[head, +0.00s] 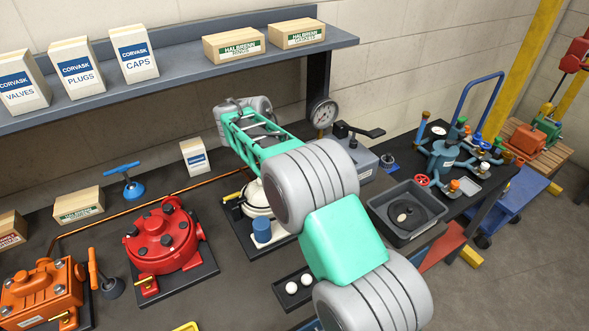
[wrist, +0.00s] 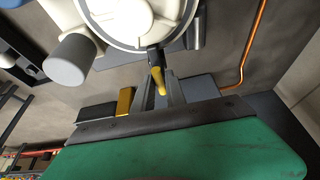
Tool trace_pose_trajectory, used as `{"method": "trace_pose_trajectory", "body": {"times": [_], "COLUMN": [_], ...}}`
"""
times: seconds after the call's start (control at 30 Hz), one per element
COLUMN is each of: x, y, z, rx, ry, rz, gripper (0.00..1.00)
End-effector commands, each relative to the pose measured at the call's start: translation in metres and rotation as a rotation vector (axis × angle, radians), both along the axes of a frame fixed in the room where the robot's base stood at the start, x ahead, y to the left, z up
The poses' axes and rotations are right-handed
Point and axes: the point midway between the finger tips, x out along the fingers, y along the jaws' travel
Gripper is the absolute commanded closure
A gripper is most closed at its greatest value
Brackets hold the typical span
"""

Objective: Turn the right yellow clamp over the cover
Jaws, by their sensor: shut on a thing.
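The white motor with its round cover (head: 256,197) stands on a dark plate, partly hidden behind my arm in the head view. In the wrist view its white cover (wrist: 135,15) fills the top. The yellow clamp (wrist: 158,80) on a dark stem lies beside the cover's rim, pointing away from the cover. My gripper (wrist: 158,86) is shut on this clamp, with a grey finger on each side. The head view hides the gripper and this clamp behind my arm. Another yellow clamp (head: 233,197) shows at the motor's left.
A red motor (head: 162,238) and an orange motor (head: 42,290) stand to the left. A copper pipe (wrist: 248,50) runs nearby. A grey tray (head: 420,235) stands right of my arm. A shelf (head: 180,75) with boxes is above the bench.

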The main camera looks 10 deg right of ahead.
Motion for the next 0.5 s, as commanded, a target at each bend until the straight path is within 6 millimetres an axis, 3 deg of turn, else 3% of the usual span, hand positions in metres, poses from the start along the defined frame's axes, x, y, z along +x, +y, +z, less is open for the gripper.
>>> {"method": "trace_pose_trajectory", "body": {"times": [0.07,0.1,0.3,0.5], "x": [0.0045,0.0047,0.0033,0.0019], "y": [0.0047,0.0046,0.0014,-0.0002], "z": [0.0057,0.0059,0.0043,0.0026], "rx": [0.005,0.005,0.003,0.002], "ry": [-0.016,-0.016,-0.011,-0.006], "rz": [0.012,0.012,0.006,0.003], "gripper": [1.0,0.81,0.65,0.62]}}
